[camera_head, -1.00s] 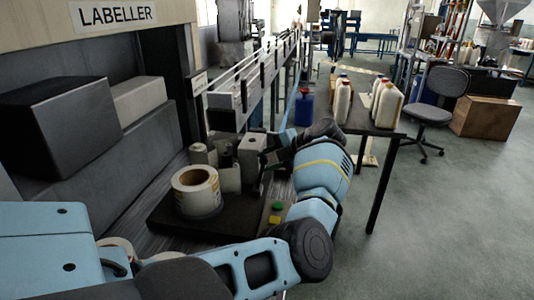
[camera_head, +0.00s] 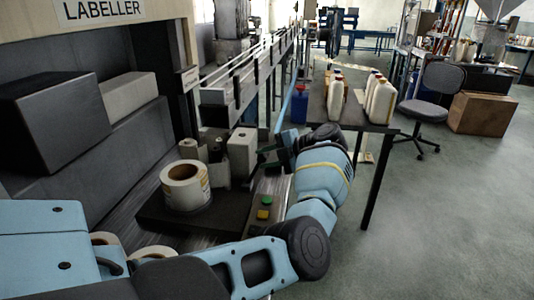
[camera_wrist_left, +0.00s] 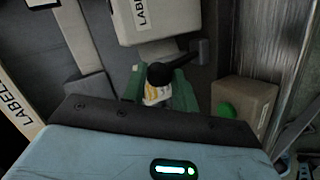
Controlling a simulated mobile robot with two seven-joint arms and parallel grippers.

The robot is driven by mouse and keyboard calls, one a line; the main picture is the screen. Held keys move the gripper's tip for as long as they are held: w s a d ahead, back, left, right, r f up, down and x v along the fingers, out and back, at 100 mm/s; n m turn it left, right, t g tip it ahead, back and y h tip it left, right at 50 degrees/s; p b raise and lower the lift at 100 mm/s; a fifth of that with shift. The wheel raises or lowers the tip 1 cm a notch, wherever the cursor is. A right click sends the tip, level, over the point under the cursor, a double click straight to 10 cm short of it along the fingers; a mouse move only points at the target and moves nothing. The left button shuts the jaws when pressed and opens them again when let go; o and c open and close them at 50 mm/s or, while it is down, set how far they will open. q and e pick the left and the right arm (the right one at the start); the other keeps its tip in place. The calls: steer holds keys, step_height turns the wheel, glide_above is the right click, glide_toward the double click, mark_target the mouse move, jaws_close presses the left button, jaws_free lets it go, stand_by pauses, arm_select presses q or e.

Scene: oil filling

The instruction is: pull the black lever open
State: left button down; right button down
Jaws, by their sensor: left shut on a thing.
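The black lever (camera_wrist_left: 178,61) shows in the left wrist view, running from a dark block at right to a round knob. My left gripper (camera_wrist_left: 158,88) has green fingers on both sides of the knob and is shut on the lever. In the head view my left gripper (camera_head: 275,157) is at the right side of the pale labeller box (camera_head: 242,152). The lever is too small and dark there to make out clearly. My right gripper is in neither view.
A label roll (camera_head: 186,186) sits on a dark plate left of my gripper. Green and yellow buttons (camera_head: 265,207) are below it. A table (camera_head: 350,121) with several white bottles stands at right. A chair (camera_head: 432,105) and open floor lie beyond.

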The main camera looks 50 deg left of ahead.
arm_select(q)
steer(key=c, duration=1)
jaws_free()
steer(key=shift+s+f, duration=0.1)
steer(key=shift+f, duration=0.45)
steer(key=shift+r, duration=0.15)
steer(key=shift+d, duration=0.1)
steer(key=b+v, duration=0.1)
steer(key=v, duration=0.6)
steer(key=shift+w+d+r, duration=0.2)
steer(key=shift+d, duration=0.1)
